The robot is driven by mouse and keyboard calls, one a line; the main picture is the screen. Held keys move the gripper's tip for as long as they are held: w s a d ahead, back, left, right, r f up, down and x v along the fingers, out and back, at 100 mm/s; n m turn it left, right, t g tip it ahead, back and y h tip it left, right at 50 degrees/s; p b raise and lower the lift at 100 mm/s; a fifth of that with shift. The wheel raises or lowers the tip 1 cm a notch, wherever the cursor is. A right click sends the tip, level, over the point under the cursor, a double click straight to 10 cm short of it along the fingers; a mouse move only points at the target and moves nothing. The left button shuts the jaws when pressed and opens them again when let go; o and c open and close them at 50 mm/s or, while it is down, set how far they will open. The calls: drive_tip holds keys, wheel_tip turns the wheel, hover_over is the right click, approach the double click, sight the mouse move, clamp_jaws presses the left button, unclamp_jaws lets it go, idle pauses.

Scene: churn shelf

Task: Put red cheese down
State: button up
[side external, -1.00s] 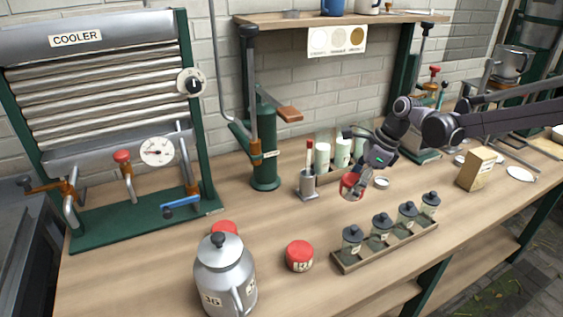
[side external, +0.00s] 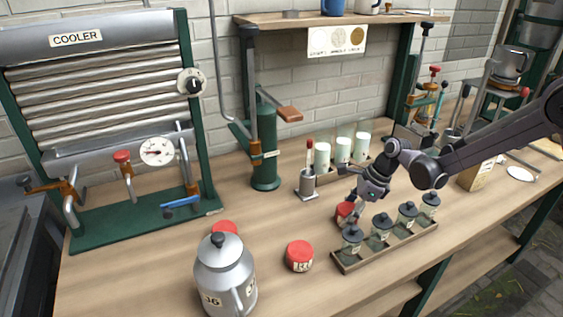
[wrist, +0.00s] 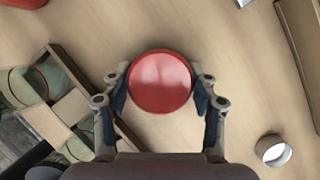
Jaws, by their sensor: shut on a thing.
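A red cheese (side external: 345,211) is between the fingers of my gripper (side external: 350,205), just behind the rack of jars in the side external view. In the wrist view the round red cheese (wrist: 160,81) shows from above, and both fingers of my gripper (wrist: 162,100) are shut on its sides. The cheese is low, at or close to the wooden worktop (side external: 270,220); I cannot tell whether it touches. Its lower part is partly hidden.
A rack (side external: 388,247) of dark-lidded jars stands close in front of the cheese. Another red cheese (side external: 299,256) and a metal can (side external: 224,275) stand to the left. A holder with pale-filled glasses (side external: 343,150) is behind. Bare worktop lies left of my gripper.

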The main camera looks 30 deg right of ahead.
drive_tip(key=o, duration=1.3)
drive_tip(key=shift+f, duration=0.1)
drive_tip(key=v, duration=1.2)
drive_tip(key=shift+s+a+r+n+t+h, duration=0.1)
drive_tip(key=shift+s+r+n+t+h, duration=0.6)
drive_tip(key=shift+s+n, duration=2.9)
drive_tip(key=shift+s+a+r+n+t+h, duration=0.1)
drive_tip(key=shift+s+r+n+t+h, duration=0.55)
drive_tip(key=shift+s+n, duration=2.95)
drive_tip(key=shift+s+a+r+n+t+h, duration=0.1)
drive_tip(key=shift+s+r+n+t+h, duration=1.15)
drive_tip(key=shift+n, duration=4.15)
drive_tip(key=shift+s+f+g+y, duration=0.4)
drive_tip(key=shift+s+y, duration=0.05)
drive_tip(key=shift+y, duration=0.25)
